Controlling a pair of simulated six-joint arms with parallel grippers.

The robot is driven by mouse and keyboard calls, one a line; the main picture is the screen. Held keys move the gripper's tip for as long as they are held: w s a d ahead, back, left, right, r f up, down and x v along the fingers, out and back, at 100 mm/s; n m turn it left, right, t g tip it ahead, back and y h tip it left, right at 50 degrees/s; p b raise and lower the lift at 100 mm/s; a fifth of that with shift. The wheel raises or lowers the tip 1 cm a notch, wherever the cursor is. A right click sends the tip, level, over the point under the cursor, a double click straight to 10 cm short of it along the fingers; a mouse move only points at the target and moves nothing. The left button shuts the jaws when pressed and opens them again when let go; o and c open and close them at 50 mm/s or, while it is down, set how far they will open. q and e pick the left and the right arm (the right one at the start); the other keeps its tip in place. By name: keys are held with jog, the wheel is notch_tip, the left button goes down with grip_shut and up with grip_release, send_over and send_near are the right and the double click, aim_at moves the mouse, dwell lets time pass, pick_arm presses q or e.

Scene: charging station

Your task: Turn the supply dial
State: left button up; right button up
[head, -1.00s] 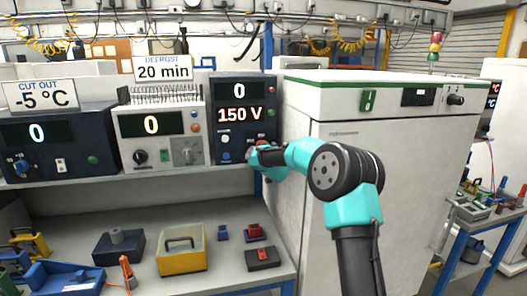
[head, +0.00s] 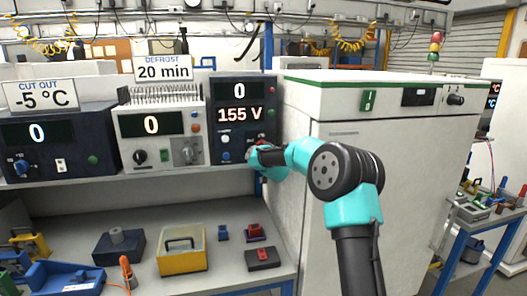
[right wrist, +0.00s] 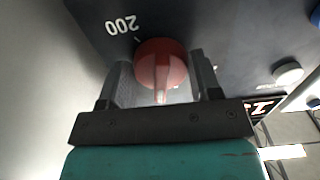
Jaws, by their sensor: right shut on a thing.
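The supply unit (head: 270,122) is the dark box on the shelf beside the white cabinet, with an upper display at 0 and a red-lit readout (head: 239,115) of 155 V. Its red dial (right wrist: 160,62) shows in the right wrist view, with a printed 200 mark (right wrist: 121,24) beside it, upside down. My right gripper (right wrist: 160,72) is shut on the red dial, a finger on each side. In the head view my right gripper (head: 251,157) is at the unit's lower right front and hides most of the dial. My left gripper is out of view.
A white unit (head: 161,138) under a 20 min sign and a dark unit (head: 60,145) under a -5 °C sign stand to the left. The white cabinet (head: 400,180) stands close on the right. A yellow case (head: 181,262) and small blocks lie on the lower bench.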

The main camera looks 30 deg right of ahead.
jog(key=shift+m, duration=1.7)
jog(key=o, duration=0.9)
jog(key=shift+o, duration=0.2)
jog(key=shift+s+a, duration=0.1)
jog(key=v, duration=1.7)
jog(key=shift+a, duration=0.1)
